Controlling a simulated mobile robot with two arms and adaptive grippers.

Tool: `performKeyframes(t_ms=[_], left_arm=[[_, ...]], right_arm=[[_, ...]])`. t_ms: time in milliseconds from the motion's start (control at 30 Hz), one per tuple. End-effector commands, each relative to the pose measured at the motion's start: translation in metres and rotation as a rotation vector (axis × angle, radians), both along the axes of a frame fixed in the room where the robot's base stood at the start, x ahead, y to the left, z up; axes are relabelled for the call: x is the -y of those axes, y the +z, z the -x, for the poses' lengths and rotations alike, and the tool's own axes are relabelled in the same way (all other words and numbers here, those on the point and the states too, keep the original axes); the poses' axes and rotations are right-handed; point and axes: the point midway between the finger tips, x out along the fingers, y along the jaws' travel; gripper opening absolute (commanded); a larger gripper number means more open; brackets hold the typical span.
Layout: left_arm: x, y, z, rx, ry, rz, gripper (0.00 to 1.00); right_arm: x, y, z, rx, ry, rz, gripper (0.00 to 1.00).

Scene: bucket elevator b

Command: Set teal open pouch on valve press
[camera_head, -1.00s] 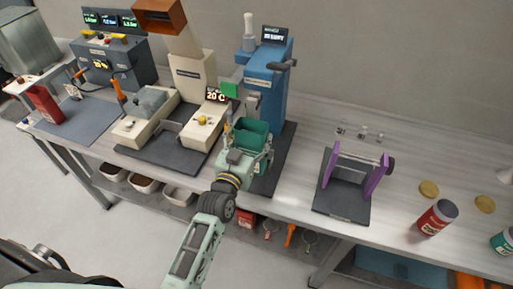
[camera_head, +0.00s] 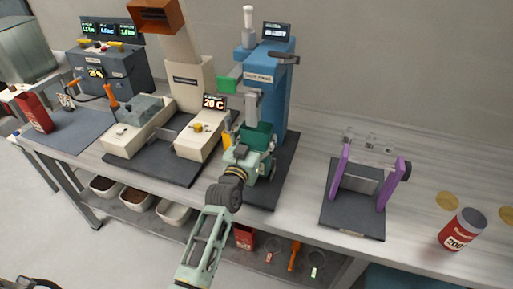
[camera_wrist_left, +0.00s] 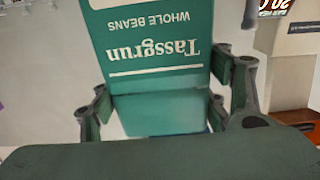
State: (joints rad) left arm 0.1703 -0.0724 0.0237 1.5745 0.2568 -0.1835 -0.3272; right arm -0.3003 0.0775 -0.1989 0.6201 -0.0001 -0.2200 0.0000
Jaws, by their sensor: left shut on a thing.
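The teal open pouch (camera_head: 260,137) is held upright in my left gripper (camera_head: 254,155). It is in front of the blue valve press (camera_head: 268,82), close below the grey press head, above the dark base plate (camera_head: 283,160). The gripper hides the pouch's lower part, so I cannot tell whether it touches the base. In the left wrist view the pouch (camera_wrist_left: 150,60) fills the middle between the fingers, its "Tassgrun whole beans" print upside down. My right gripper is not in view.
A cream machine (camera_head: 195,85) with a "20 C" display stands close left of the press. A purple-sided stand (camera_head: 338,180) and a red can (camera_head: 462,230) are to the right. The bench between press and stand is clear. Bins (camera_head: 138,198) sit on the lower shelf.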

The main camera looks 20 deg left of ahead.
Motion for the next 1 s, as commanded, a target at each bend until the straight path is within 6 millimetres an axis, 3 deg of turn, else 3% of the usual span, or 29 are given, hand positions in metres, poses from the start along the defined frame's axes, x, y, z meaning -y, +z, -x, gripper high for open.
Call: performKeyframes(t_ms=[33,133,567,600,767,1000], left_arm=[[0.0,-0.014,0.0,0.0,0.0,0.001,0.55],[0.0,-0.022,0.0,0.0,0.0,0.002,0.55],[0.0,-0.025,0.0,0.0,0.0,0.001,0.55],[0.0,-0.023,0.0,0.001,0.0,0.001,0.73],[0.0,-0.023,0.0,0.0,0.0,0.001,0.87],[0.0,-0.023,0.0,0.0,0.0,0.0,0.89]], right_arm=[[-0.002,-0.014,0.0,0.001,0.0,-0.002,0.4],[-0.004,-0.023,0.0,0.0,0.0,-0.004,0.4],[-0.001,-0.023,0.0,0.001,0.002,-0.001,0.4],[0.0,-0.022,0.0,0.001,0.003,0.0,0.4],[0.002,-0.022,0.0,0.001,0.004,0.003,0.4],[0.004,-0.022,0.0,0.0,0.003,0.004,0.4]])
